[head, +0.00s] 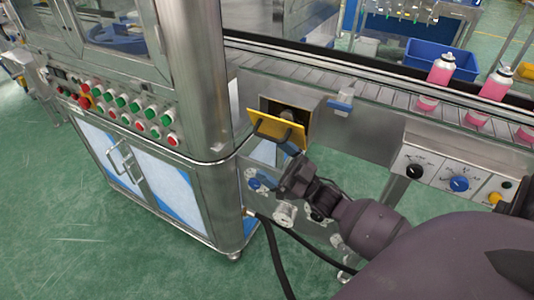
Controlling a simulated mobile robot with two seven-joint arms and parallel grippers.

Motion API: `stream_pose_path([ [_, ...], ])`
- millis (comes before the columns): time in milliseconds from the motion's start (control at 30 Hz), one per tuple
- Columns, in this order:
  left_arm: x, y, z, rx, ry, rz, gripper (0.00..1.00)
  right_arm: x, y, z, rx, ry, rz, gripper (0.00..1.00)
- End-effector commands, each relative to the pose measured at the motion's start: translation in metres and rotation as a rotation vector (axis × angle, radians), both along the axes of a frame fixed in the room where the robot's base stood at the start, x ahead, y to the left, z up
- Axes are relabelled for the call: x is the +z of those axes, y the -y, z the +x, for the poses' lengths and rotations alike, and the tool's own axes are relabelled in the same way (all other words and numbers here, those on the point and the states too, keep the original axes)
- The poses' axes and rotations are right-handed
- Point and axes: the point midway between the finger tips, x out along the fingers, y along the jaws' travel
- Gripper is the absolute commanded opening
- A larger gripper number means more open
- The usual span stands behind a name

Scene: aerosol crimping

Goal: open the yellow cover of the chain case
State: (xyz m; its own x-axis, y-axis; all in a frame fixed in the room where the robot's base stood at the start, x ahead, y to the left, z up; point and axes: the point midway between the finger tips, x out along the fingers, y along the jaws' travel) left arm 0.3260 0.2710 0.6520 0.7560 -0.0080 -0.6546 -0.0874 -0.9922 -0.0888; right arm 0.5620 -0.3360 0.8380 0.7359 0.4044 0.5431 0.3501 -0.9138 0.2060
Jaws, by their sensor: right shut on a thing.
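The yellow cover (283,129) is on the front of the metal chain case (318,120), below the conveyor. It stands tilted out from the case, and a dark opening (283,109) shows behind its upper edge. A black handle (262,122) is on the cover's front. My right gripper (290,153) reaches up from the lower right and is shut on the handle. The exact contact of the fingers is small and dark. My left gripper is not in view.
A steel machine cabinet with red and green buttons (122,117) stands close on the left. Pink cans (441,70) ride the conveyor (375,90) at the right. A panel with knobs (459,184) is below them. Black cables (275,255) hang near my arm.

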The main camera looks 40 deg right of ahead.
Motion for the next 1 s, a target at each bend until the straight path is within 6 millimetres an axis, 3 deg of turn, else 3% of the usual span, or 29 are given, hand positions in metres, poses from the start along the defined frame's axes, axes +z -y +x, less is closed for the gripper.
stream_pose_path([
  [33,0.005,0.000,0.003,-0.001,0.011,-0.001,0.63,0.017,-0.003,-0.012,0.012,0.068,-0.010,0.78],
  [133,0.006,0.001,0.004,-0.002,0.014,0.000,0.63,0.015,-0.004,-0.017,0.011,0.067,-0.011,0.81],
  [167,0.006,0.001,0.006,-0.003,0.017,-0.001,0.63,0.014,-0.005,-0.018,0.012,0.068,-0.010,0.67],
  [200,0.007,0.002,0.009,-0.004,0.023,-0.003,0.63,0.013,-0.006,-0.020,0.013,0.068,-0.010,0.32],
  [233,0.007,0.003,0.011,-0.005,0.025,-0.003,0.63,0.012,-0.006,-0.021,0.013,0.066,-0.010,0.23],
  [700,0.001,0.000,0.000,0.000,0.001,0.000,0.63,-0.007,-0.013,-0.041,0.016,0.053,-0.005,0.23],
  [1000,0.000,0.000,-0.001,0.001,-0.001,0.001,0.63,-0.008,-0.014,-0.043,0.017,0.052,-0.004,0.23],
])
